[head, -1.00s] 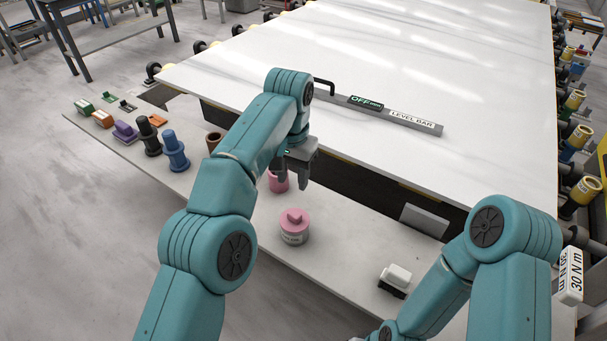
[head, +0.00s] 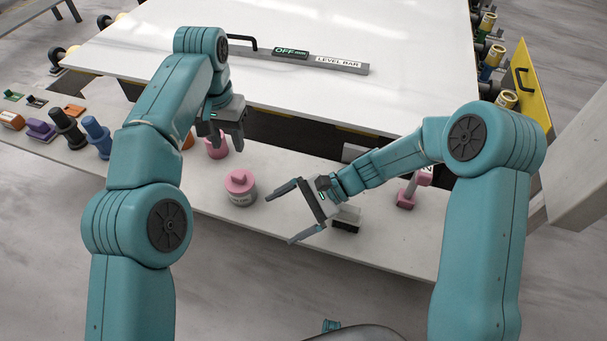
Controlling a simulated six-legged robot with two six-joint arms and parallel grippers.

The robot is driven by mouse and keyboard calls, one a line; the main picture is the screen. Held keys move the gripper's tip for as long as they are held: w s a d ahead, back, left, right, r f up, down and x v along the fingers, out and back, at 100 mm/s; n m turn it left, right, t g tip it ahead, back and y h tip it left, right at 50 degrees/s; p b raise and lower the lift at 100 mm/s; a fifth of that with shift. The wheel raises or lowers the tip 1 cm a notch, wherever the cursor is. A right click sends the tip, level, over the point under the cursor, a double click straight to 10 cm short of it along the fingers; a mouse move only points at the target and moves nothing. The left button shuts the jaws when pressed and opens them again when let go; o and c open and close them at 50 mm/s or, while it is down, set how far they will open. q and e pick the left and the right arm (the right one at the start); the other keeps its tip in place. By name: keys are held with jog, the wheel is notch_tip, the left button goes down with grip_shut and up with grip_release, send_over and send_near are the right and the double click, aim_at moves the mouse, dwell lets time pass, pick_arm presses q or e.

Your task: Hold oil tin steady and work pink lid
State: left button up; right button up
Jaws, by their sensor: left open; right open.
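The oil tin (head: 240,197) stands upright on the pale bench, a short grey tin with the pink lid (head: 239,181) on top. The lid has a raised grip block. My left gripper (head: 229,147) points down behind the tin, open, above and in front of a pink cylinder. My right gripper (head: 278,213) is open and empty to the right of the tin, its fingers pointing left toward it. Neither gripper touches the tin or the lid.
The pink cylinder (head: 216,148) stands just behind the tin. Dark and blue pegs (head: 97,135) stand at left. The slab carries a level bar (head: 310,58).

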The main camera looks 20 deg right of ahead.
aim_at(245, 188)
jog(key=w+d+m+t, duration=0.1)
jog(key=w+d+m, duration=0.1)
jog(key=m, duration=0.1)
jog(key=w+d+m+t, duration=0.2)
jog(key=w+m, duration=0.1)
jog(key=w+d+m+t, duration=0.1)
jog(key=w+m, duration=0.2)
jog(key=shift+w+d+r+t, duration=0.1)
jog(key=shift+d+r+t, duration=0.3)
jog(key=shift+w+m, duration=0.2)
jog(key=shift+m, duration=0.2)
jog(key=x, duration=1.6)
jog(key=shift+w+d+f, duration=0.1)
jog(key=shift+w+d, duration=0.05)
jog(key=c, duration=1.5)
jog(key=shift+o, duration=0.2)
